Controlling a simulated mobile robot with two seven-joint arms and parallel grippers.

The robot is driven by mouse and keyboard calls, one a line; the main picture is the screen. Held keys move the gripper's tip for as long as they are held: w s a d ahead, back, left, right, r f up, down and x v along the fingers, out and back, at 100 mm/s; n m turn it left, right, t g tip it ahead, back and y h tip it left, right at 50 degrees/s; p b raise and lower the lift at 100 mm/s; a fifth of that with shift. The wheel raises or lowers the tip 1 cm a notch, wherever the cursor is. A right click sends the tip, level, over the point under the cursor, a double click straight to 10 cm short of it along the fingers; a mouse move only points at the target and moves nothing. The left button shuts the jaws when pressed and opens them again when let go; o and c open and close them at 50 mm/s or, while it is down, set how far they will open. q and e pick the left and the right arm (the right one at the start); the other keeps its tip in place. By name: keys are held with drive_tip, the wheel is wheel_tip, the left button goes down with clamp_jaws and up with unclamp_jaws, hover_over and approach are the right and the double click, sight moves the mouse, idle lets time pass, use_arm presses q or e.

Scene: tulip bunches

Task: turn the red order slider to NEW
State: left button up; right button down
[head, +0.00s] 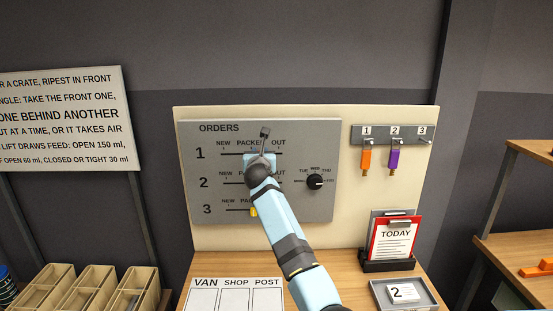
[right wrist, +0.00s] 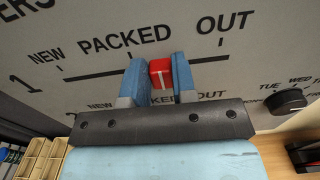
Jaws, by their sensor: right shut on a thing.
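The orders board (head: 310,205) is upright on the wall panel, with three numbered rows marked NEW, PACKED and OUT. The red slider (right wrist: 161,72) is on row 1, below and slightly right of the PACKED lettering in the right wrist view; its exact alignment with the mark cannot be told. My right gripper (right wrist: 161,80) is shut on it, with one blue finger on each side. In the head view my right gripper (head: 260,158) covers the red slider and part of row 2. My left gripper is out of view.
A yellow slider (head: 253,212) shows on row 3, partly behind my arm. A black dial (head: 315,182) is right of the rows. Orange (head: 366,160) and purple (head: 394,161) tags hang on hooks. A TODAY clipboard (head: 395,240) stands on the bench below.

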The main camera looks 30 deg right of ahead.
sight(224, 151)
drive_tip(key=w+a+b, duration=0.1)
drive_tip(key=w+a, duration=0.1)
drive_tip(key=a, duration=0.1)
drive_tip(key=w+a+b, duration=0.2)
drive_tip(key=a, duration=0.1)
drive_tip(key=w+a+b, duration=0.1)
drive_tip(key=a+b, duration=0.1)
drive_tip(key=a, duration=0.1)
drive_tip(key=shift+w+a+f, duration=0.2)
drive_tip(key=shift+w+a, duration=0.1)
drive_tip(key=shift+w, duration=0.1)
drive_tip(key=shift+w+a, duration=0.25)
drive_tip(key=shift+a, duration=0.1)
drive_tip(key=shift+r, duration=0.1)
drive_tip(key=c, duration=0.9)
unclamp_jaws()
drive_tip(key=shift+s+a, duration=0.1)
